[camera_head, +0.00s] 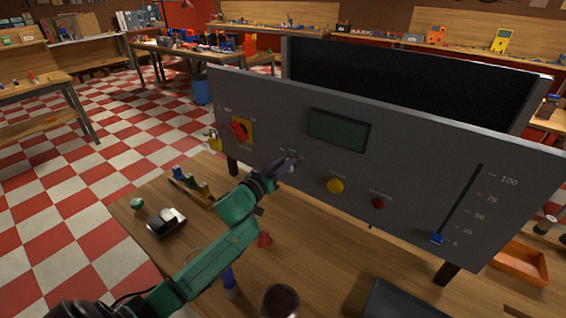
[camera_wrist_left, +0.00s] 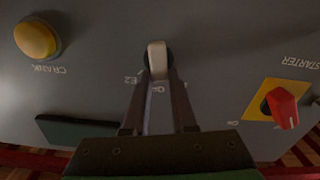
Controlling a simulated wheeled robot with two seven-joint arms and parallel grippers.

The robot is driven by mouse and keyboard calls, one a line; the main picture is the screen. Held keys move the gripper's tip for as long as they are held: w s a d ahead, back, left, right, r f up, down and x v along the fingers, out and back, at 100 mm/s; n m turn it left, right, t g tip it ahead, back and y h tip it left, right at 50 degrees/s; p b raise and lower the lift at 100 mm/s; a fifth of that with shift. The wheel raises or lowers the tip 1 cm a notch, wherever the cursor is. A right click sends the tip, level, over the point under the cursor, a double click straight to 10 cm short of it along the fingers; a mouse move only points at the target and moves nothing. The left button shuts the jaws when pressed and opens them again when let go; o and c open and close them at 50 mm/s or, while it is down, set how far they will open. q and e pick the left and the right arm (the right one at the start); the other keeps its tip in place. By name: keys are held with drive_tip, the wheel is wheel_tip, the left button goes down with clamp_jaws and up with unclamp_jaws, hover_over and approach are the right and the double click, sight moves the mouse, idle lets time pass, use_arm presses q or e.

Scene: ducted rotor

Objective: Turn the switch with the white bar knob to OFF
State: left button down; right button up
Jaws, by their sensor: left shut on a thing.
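The white bar knob (camera_wrist_left: 157,58) sits on the grey panel (camera_wrist_left: 228,45). In the left wrist view, which is upside down, its bar lies nearly along the picture's height, and the small marks around it are partly covered. My left gripper (camera_wrist_left: 158,84) is shut on the knob, one finger on each side. In the head view the left gripper (camera_head: 289,163) is at the panel, left of the yellow button, and mostly hides the knob. The right gripper is not in view.
The panel also carries a red knob on a yellow plate (camera_head: 241,130), a dark display (camera_head: 338,130), a yellow button (camera_head: 335,186), a red button (camera_head: 378,203) and a blue slider (camera_head: 436,238). An orange tray (camera_head: 522,262) and several small items lie on the wooden bench.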

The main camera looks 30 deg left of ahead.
use_arm(q)
drive_tip(key=shift+d+r+m, duration=0.1)
drive_tip(key=shift+d+m, duration=0.05)
drive_tip(key=shift+m, duration=0.95)
drive_tip(key=c, duration=0.7)
unclamp_jaws()
drive_tip(key=shift+s, duration=0.1)
drive_tip(key=s+b, duration=0.1)
drive_tip(key=s, duration=0.3)
drive_tip(key=s+a+b, duration=0.1)
drive_tip(key=s, duration=0.4)
drive_tip(key=s+a, duration=0.1)
drive_tip(key=s, duration=0.4)
drive_tip(key=shift+s+b, duration=0.15)
drive_tip(key=shift+b, duration=0.25)
